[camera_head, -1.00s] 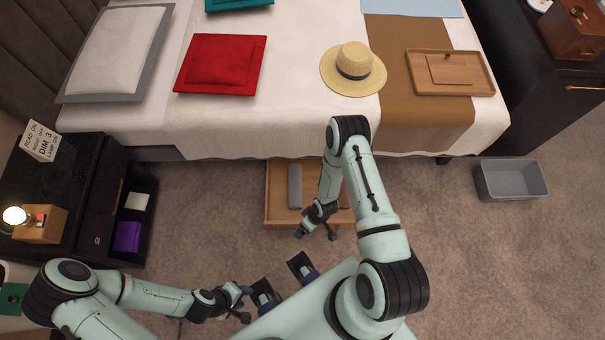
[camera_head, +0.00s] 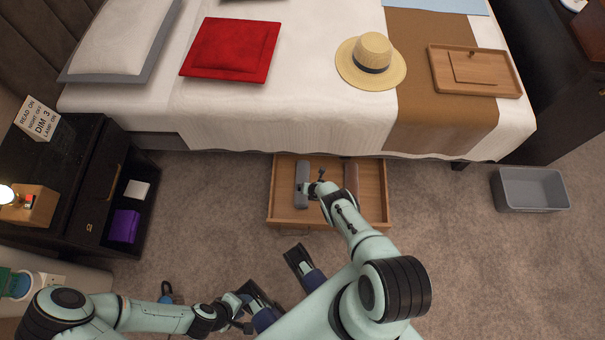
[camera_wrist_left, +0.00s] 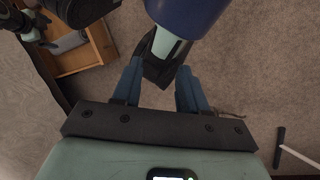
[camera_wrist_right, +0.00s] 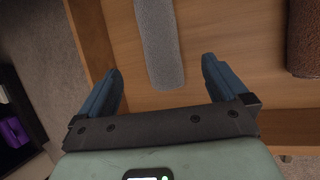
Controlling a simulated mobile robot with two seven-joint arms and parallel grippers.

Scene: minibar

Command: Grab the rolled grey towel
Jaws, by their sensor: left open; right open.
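The rolled grey towel (camera_head: 302,183) lies lengthwise in the left part of an open wooden drawer (camera_head: 285,215) under the bed. My right gripper (camera_head: 312,182) is over the drawer beside the towel. In the right wrist view, the towel (camera_wrist_right: 160,40) runs up between the open fingers of my right gripper (camera_wrist_right: 162,66), with a gap on both sides. Nothing is held. My left gripper (camera_head: 243,308) is low at the left near my base, away from the drawer. The left wrist view shows its fingers (camera_wrist_left: 160,68) open and empty.
A rolled brown towel (camera_head: 351,173) lies on the drawer's right side, also seen in the right wrist view (camera_wrist_right: 304,40). The bed edge (camera_head: 290,135) overhangs the drawer's back. A dark nightstand (camera_head: 85,190) stands left; a grey bin (camera_head: 530,190) stands right on open carpet.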

